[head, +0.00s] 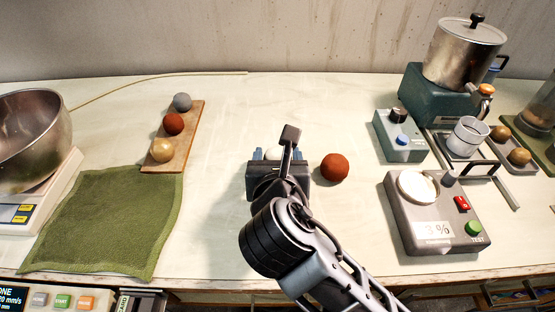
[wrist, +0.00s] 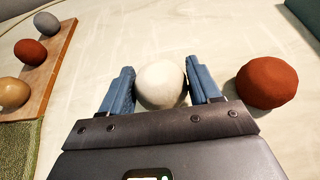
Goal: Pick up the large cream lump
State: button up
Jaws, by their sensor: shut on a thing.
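The large cream lump (wrist: 161,84) is a pale rounded ball between the two blue fingers of my gripper (wrist: 161,86) in the wrist view. The fingers are shut on it, one on each side. In the head view my gripper (head: 272,155) is over the middle of the table, and only a small pale part of the lump (head: 272,153) shows. The rest of it is hidden behind my wrist. I cannot tell whether it touches the table.
A red-brown ball (head: 334,167) lies just right of my gripper. A wooden board (head: 184,139) with three balls and a green cloth (head: 105,220) lie to the left. A grey tester (head: 435,215) and a pot (head: 463,55) stand at right. The table behind my gripper is clear.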

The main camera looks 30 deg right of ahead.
aim_at(277, 151)
notch_tip(277, 151, up, 3)
jog(key=shift+r, duration=0.15)
jog(key=s+d+r+p, duration=0.5)
jog(key=s+d+r, duration=0.1)
jog(key=s, duration=0.3)
jog(key=shift+d+r, duration=0.35)
jog(key=shift+d, duration=0.3)
